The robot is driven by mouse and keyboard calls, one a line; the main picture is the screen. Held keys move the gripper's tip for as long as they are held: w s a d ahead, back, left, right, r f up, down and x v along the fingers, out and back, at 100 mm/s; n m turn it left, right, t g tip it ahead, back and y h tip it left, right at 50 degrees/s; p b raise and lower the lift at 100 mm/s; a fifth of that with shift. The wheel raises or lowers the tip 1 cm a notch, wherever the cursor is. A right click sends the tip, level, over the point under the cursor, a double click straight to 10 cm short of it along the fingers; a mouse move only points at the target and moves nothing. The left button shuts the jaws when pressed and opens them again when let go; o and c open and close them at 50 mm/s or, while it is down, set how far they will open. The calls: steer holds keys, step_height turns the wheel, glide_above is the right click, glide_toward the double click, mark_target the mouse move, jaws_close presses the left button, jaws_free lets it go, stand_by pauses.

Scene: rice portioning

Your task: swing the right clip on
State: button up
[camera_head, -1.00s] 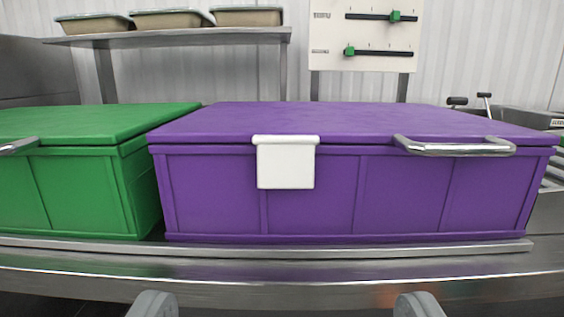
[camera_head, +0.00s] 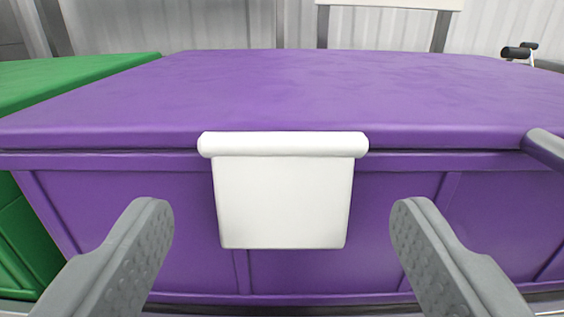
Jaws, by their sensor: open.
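The white clip (camera_head: 282,200) hangs on the front of the purple box (camera_head: 100,215). Its rolled top edge lies at the lid's rim and its flat plate hangs down over the box's front wall. The purple lid (camera_head: 320,95) is down on the box. My gripper (camera_head: 281,225) is open, with one grey finger on each side of the clip and a gap to it on both sides. The fingers are empty. I cannot tell how far the fingertips are from the box wall.
A metal handle (camera_head: 546,148) sticks out from the lid's front edge at the right. A green box (camera_head: 22,245) with a green lid (camera_head: 70,78) stands close on the left. A panel on posts and a black-ended lever (camera_head: 516,52) stand behind.

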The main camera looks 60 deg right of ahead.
steer(key=shift+x, duration=0.8)
steer(key=c, duration=1)
steer(key=shift+d+f+t+h, duration=0.1)
steer(key=shift+f+t+h, duration=0.1)
steer(key=shift+t+h, duration=0.25)
steer(key=o, duration=1)
